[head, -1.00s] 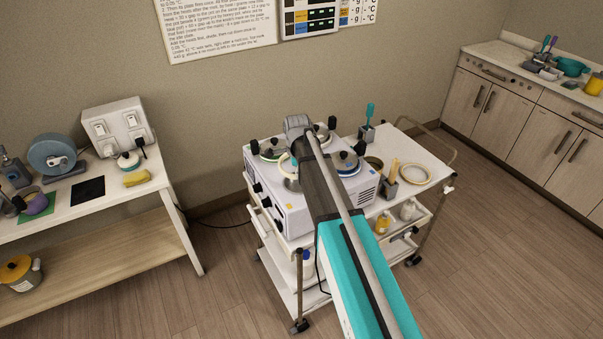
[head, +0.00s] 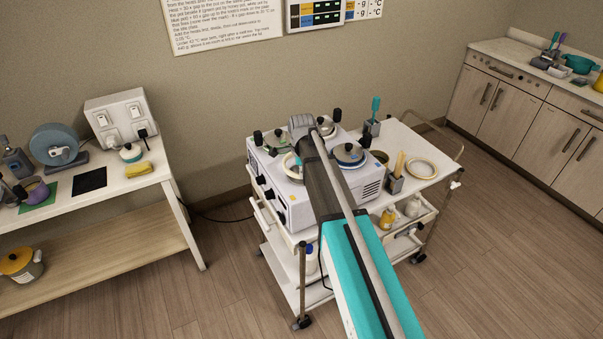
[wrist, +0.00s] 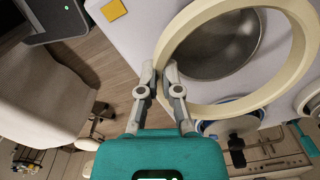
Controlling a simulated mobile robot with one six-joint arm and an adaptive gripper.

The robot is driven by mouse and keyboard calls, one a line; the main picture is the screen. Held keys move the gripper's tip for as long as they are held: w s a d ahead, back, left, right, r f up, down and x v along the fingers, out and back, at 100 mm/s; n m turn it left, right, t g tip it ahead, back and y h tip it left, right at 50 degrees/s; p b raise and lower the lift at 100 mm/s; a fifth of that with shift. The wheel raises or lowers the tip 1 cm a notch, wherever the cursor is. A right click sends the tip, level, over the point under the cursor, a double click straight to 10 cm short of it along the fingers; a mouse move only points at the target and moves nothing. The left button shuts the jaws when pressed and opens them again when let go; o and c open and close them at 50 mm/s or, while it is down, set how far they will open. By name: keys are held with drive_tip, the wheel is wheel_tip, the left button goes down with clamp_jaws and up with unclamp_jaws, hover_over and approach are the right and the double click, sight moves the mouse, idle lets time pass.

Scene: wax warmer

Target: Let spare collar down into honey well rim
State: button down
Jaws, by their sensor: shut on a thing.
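The spare collar is a cream ring (wrist: 304,45), large at the upper right of the wrist view. My gripper (wrist: 160,74) is shut on its left edge. Through the ring I see a grey metal well (wrist: 212,50) in the white warmer top, beside a yellow square (wrist: 113,10). The ring appears over the well; I cannot tell whether it touches the rim or how large the gap is.
The warmer stands on a white cart. A blue-rimmed lidded well (head: 349,154) and other knobbed lids are close by. Another pale ring (head: 422,168) lies on the cart's right side, near a holder with wooden sticks (head: 396,180). A bench stands at left.

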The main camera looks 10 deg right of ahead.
drive_tip(key=shift+f+b, duration=1.1)
drive_tip(key=shift+f, duration=0.15)
drive_tip(key=shift+f+b, duration=1.05)
drive_tip(key=shift+f, duration=0.05)
drive_tip(key=c, duration=0.7)
unclamp_jaws()
drive_tip(key=shift+r, duration=0.25)
wheel_tip(320, 180, up, 8)
drive_tip(key=p, duration=0.8)
drive_tip(key=shift+f, duration=0.1)
idle(0.6)
